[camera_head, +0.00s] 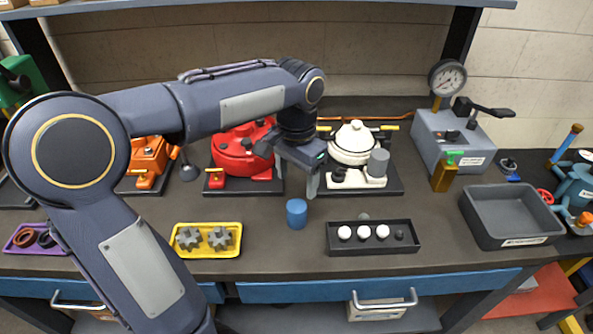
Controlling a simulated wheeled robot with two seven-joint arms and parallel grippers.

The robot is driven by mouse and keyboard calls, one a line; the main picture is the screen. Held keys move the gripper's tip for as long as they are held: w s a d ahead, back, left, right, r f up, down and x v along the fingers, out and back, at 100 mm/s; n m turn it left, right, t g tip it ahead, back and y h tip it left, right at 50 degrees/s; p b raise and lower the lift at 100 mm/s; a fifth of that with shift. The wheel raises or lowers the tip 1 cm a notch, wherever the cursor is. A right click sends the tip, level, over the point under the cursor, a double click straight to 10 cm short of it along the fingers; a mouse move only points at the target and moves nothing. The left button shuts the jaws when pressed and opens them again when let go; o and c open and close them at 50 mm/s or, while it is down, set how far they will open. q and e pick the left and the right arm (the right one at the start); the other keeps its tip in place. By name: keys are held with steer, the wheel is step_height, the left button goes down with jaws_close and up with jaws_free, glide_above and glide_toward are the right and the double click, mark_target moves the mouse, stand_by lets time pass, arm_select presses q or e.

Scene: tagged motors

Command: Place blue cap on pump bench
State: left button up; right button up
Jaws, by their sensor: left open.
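The blue cap (296,213) stands upright on the dark bench top (285,262), between the yellow tray and the black tray. My left gripper (288,170) is open and empty, hanging above and behind the cap without touching it. One finger points down just to the upper right of the cap; the other is by the red pump. A red pump (236,152), a white pump (353,143) and an orange pump (149,158) stand on black plates at the back of the bench. My left arm hides part of the orange pump. My right gripper is out of view.
A yellow tray (207,253) holds grey gears; a black tray (372,250) holds white and dark round parts. A grey bin (512,216) is empty at right. A gauge unit (447,140) stands behind it. A purple tray (32,248) holds rings at left.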

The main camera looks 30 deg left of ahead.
arm_select(q)
steer(key=shift+r, duration=0.4)
steer(key=s+d+f+n+t+h, duration=0.2)
steer(key=s, duration=0.6)
steer(key=s+d+f+n+t+h, duration=0.1)
steer(key=s+d+f+n+t, duration=0.1)
steer(key=s, duration=0.7)
steer(key=shift+d+f+t+h, duration=0.15)
steer(key=shift+f+t+h, duration=0.3)
steer(key=shift+t, duration=0.35)
